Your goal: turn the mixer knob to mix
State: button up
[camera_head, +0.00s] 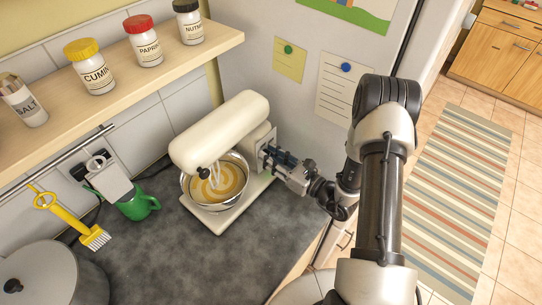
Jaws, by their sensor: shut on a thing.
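The cream stand mixer (220,130) stands on the dark counter with its head lowered over a metal bowl (185,190). The bowl holds a yellow-tan batter (228,183) with a swirl on its surface. My gripper (269,155) reaches in from the right, at the right side of the mixer's column, in front of a grey plate there. Its fingers are shut on the mixer knob, which they almost wholly hide. I cannot tell the knob's angle.
A shelf (120,90) with spice jars runs above at the left. The counter front (165,260) is clear. The fridge (300,60) stands behind.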

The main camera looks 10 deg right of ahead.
jog(key=shift+d+m+p, duration=0.1)
jog(key=shift+m+p, duration=0.25)
jog(key=shift+m, duration=1.75)
jog(key=o, duration=1)
jog(key=shift+o, duration=0.2)
jog(key=v, duration=1.2)
